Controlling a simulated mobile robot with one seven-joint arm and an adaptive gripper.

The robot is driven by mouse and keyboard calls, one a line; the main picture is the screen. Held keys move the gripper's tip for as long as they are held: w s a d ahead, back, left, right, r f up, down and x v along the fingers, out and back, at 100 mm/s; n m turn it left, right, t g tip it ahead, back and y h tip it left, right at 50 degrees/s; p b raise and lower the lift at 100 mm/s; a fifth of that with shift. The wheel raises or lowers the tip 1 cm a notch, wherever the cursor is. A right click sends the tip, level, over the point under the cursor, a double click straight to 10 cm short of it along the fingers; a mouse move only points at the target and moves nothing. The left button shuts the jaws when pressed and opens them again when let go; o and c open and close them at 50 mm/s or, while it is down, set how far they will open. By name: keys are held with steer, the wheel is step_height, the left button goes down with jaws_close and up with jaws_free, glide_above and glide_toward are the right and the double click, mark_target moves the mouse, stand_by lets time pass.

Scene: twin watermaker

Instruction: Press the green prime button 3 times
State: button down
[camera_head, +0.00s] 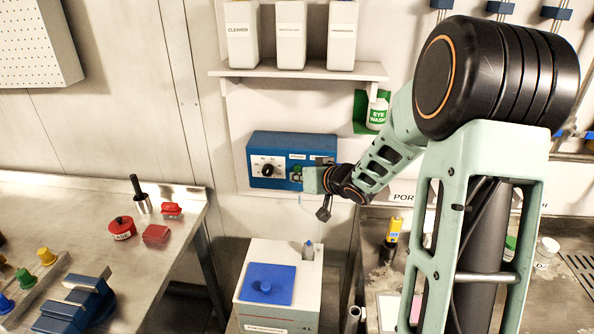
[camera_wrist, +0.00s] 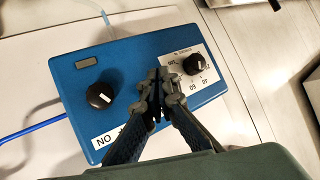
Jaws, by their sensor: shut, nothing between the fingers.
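The blue control box (camera_head: 258,150) is mounted on the wall below the shelf. A small green patch (camera_head: 296,168), likely the prime button, shows under a white label on its front, partly covered by my gripper (camera_head: 304,179). In the wrist view, my gripper (camera_wrist: 157,82) is shut and empty, its fingertips over the middle of the box face (camera_wrist: 75,72), between two black knobs. The green button does not show there; the fingers cover that part of the face. I cannot tell whether the fingertips touch the box.
The numbered dial knob (camera_wrist: 194,63) and the other black knob (camera_wrist: 99,95) flank my fingers. A shelf (camera_head: 300,69) with white bottles is above. An eye wash bottle (camera_head: 377,112) hangs at the right. A cabinet with a blue lid (camera_head: 280,285) stands below.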

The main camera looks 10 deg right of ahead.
steer(key=s, duration=0.1)
steer(key=s+a, duration=0.1)
steer(key=s, duration=0.2)
steer(key=shift+s+a+b, duration=0.25)
steer(key=shift+s+b, duration=0.05)
steer(key=shift+s, duration=0.05)
steer(key=shift+f, duration=0.1)
stand_by(2.0)
steer(key=shift+s+a+m+t+y+b, duration=0.3)
steer(key=shift+s+m+t+y+b, duration=0.5)
steer(key=shift+s+b, duration=0.15)
steer(key=shift+s+a+m+t+y+b, duration=0.25)
steer(key=shift+s+m+t+y+b, duration=0.45)
steer(key=shift+s+m+y+b, duration=0.15)
steer(key=shift+f, duration=0.1)
steer(key=w+d, duration=0.2)
steer(key=w, duration=0.6)
steer(key=shift+w+d, duration=0.15)
steer(key=shift+d, duration=0.2)
